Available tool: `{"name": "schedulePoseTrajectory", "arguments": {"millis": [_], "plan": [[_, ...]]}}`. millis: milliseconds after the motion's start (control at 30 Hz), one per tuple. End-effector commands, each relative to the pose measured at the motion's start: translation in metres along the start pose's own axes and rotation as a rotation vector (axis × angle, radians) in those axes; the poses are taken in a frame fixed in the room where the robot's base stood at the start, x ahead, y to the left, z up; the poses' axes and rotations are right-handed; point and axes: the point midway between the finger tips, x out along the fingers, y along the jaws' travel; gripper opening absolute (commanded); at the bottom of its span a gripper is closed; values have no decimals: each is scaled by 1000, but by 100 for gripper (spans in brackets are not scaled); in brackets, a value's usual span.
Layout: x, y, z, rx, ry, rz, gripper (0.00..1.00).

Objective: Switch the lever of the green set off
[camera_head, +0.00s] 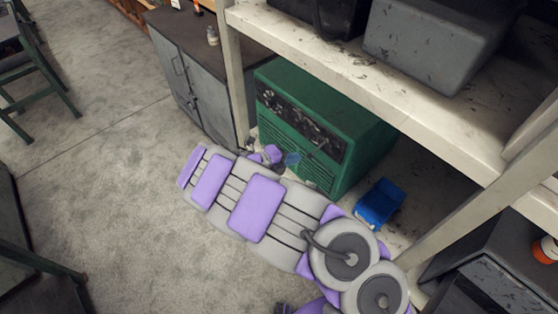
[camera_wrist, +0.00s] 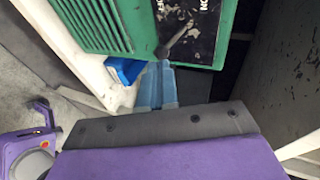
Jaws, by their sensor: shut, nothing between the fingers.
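The green set (camera_head: 325,130) is a green box with a louvred grille and a worn dark front panel, standing on the lower shelf of a rack. It fills the top of the wrist view (camera_wrist: 100,25), where its dark panel shows close up. A small grey lever (camera_wrist: 176,42) slants across that panel near the edge of the grille. My gripper (camera_wrist: 160,66) has light blue fingers that are shut and empty. The fingertips are right by the lower end of the lever; I cannot tell if they touch it. In the head view my gripper (camera_head: 292,159) is in front of the set, partly behind my arm.
A blue object (camera_head: 378,203) lies on the lower shelf, right of the set. A rack post (camera_head: 236,80) stands left of it, beside a grey cabinet (camera_head: 190,75). The upper shelf (camera_head: 360,90) holds dark bins above the set. The floor (camera_head: 110,150) at left is largely clear.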

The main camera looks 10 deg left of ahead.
Motion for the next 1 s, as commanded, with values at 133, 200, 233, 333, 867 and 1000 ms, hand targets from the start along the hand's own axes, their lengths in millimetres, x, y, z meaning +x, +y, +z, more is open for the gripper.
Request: {"name": "schedulePoseTrajectory", "arguments": {"millis": [133,200,233,333,867,1000], "plan": [[21,1,0,0,2,0,0],[26,1,0,0,1,0,0],[28,1,0,0,1,-1,0],[32,0,0,0,1,-1,0],[38,9,-1,3,6,-54,0],[42,17,1,20,2,-122,0]]}}
